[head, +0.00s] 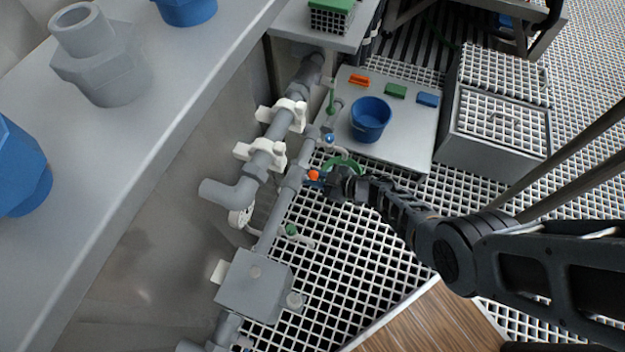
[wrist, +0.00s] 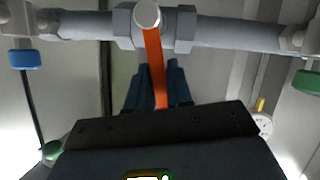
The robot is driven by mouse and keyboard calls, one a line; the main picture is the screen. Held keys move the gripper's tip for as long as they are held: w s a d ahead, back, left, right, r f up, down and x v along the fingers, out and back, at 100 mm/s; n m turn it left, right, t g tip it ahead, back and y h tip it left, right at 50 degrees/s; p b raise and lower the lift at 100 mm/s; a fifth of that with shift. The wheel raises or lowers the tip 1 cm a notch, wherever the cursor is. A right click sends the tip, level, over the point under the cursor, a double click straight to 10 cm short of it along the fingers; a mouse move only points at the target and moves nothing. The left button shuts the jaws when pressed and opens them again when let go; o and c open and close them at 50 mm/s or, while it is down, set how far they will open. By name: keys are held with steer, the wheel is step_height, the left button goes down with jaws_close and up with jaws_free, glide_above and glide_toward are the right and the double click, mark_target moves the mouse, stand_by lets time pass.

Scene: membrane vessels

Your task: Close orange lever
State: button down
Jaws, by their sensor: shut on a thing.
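The orange lever (wrist: 154,68) is on a grey valve (wrist: 148,14) on the horizontal pipe in the wrist view. It hangs down from the valve's round white cap, across the pipe line, and its lower end goes between the blue fingers of my gripper (wrist: 154,90). The gripper is shut on the lever. In the head view the orange lever (head: 314,175) shows as a small orange spot on the grey pipe run, with my gripper (head: 325,178) right beside it. The dark gripper body hides the lever's lower end in the wrist view.
A blue handle (wrist: 26,58) and a green handle (wrist: 307,82) flank the lever on the pipe. A gauge (wrist: 262,124) is at the right. In the head view a blue bucket (head: 370,118) stands on a grey platform beyond my gripper. White grating (head: 360,250) covers the floor.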

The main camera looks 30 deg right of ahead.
steer(key=shift+w+d+m+g+y, duration=0.5)
steer(key=shift+d+m, duration=0.15)
steer(key=shift+m, duration=0.25)
steer(key=c, duration=1.1)
jaws_free()
steer(key=shift+r, duration=0.1)
steer(key=p+v, duration=0.4)
steer(key=v, duration=0.4)
